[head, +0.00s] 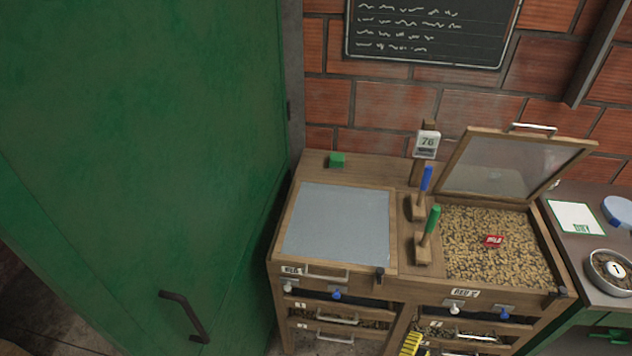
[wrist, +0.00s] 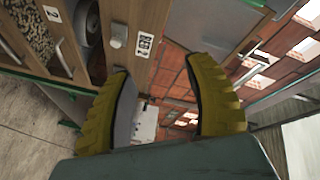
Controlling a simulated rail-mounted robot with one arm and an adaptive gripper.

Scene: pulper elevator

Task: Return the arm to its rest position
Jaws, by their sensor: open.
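My gripper (wrist: 165,105) shows in the wrist view as two yellow ribbed fingers spread apart, with nothing between them. Beyond the fingers are a wooden cabinet front with a "BED" label (wrist: 144,45) and a brick wall. In the head view, only a yellow finger (head: 411,345) shows at the bottom edge, low in front of the wooden bed cabinet. The rest of my arm is out of the head view. I cannot tell how far the finger is from the drawers.
The left bed's lid (head: 338,222) is down; the right bed's lid (head: 515,165) stands raised over pale beans with a red tag (head: 494,241). Blue (head: 426,180) and green (head: 433,220) handles stand between them. A green door (head: 140,150) fills the left. A side table (head: 590,250) stands right.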

